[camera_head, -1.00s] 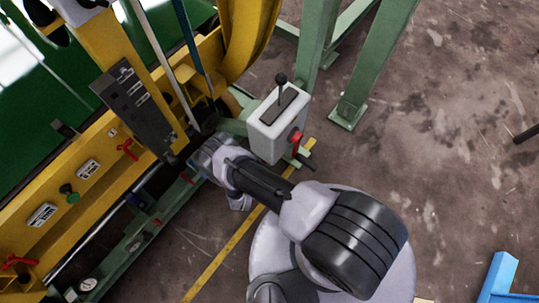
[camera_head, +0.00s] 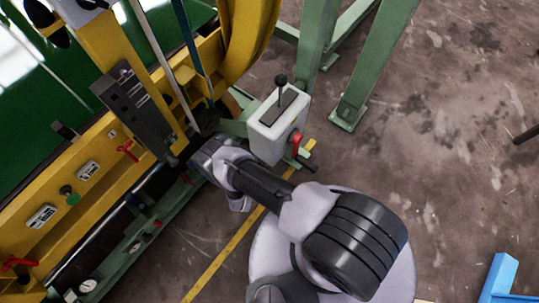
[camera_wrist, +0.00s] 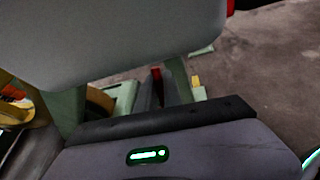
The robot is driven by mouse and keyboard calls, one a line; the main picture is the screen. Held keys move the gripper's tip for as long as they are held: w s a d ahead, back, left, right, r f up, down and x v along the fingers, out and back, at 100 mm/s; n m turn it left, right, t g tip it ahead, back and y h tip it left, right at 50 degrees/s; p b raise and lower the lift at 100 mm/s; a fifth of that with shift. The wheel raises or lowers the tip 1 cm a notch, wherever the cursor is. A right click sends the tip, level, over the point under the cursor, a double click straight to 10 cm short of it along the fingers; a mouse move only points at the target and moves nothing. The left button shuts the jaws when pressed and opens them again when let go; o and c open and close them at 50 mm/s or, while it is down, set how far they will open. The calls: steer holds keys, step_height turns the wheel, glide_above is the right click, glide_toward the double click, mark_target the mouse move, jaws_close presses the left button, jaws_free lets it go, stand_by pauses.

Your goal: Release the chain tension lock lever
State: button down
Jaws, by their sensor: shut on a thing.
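In the wrist view, the dark fingers of my gripper (camera_wrist: 166,92) point away from the camera, close together. A small red piece (camera_wrist: 156,73) shows at their tips, and the fingers are shut on it. I take it to be the lock lever; most of it is hidden. In the head view, my gripper (camera_head: 201,159) is low beside the yellow and green machine frame, left of the white control box. Its fingertips and what they hold are not clear there.
The white control box (camera_head: 278,124), with a black stick and a red side handle (camera_head: 296,139), stands close to my wrist. It fills the top of the wrist view (camera_wrist: 120,40). A green post (camera_head: 372,62) stands behind. The floor at right is mostly clear.

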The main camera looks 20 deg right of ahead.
stand_by(0.8)
steer(key=shift+w+d+r+g+y+p, duration=0.15)
steer(key=shift+g+y+p, duration=0.25)
steer(key=shift+p, duration=0.5)
steer(key=shift+f, duration=0.3)
steer(key=c, duration=1.8)
jaws_free()
steer(key=shift+o, duration=0.2)
steer(key=p+v, duration=0.5)
steer(key=v, duration=1.2)
steer(key=shift+r+p, duration=0.35)
